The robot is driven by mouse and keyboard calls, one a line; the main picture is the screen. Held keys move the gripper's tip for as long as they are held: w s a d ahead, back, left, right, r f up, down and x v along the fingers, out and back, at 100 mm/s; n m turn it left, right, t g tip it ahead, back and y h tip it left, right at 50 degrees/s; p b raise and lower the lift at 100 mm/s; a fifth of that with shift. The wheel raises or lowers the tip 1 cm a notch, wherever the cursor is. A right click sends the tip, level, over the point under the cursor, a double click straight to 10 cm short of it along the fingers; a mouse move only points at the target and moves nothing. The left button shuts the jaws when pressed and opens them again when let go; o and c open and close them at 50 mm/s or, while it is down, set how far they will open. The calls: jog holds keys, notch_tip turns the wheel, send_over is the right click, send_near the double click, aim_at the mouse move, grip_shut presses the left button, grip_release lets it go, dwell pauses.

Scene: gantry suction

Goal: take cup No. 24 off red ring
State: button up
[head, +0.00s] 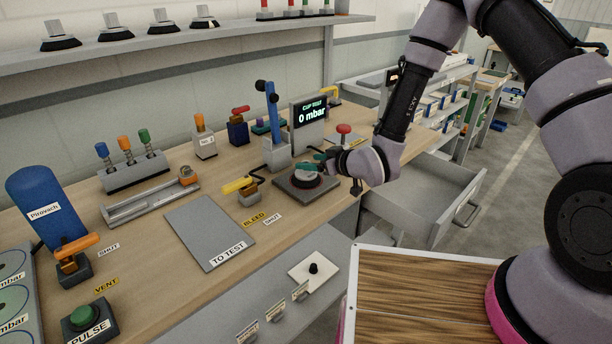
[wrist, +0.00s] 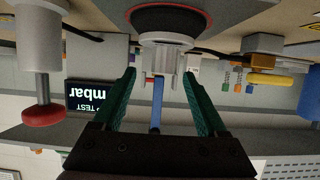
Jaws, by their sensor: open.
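A dark suction cup (head: 302,182) sits on a grey test plate (head: 322,201) on the bench, with a red rim showing at its edge. In the wrist view, which is upside down, the black cup (wrist: 165,17) has a thin red edge and a pale metal stem. No number is readable on it. My gripper (head: 312,167) is at the cup from the right, low over the plate. Its green fingers (wrist: 160,75) are spread, one on each side of the stem. A gap shows between stem and fingers; how deep the stem sits between them is unclear.
A red knob (head: 344,129) on a post stands close behind my gripper. A blue lever (head: 271,103) and a display (head: 310,112) reading 0 mbar stand behind the plate. A yellow-handled valve (head: 240,186) is left. The grey TO TEST mat (head: 209,228) is bare.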

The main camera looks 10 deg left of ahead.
jog(key=x, duration=0.5)
jog(key=shift+a+f, duration=0.35)
jog(key=shift+f, duration=0.05)
jog(key=shift+c, duration=0.3)
grip_shut()
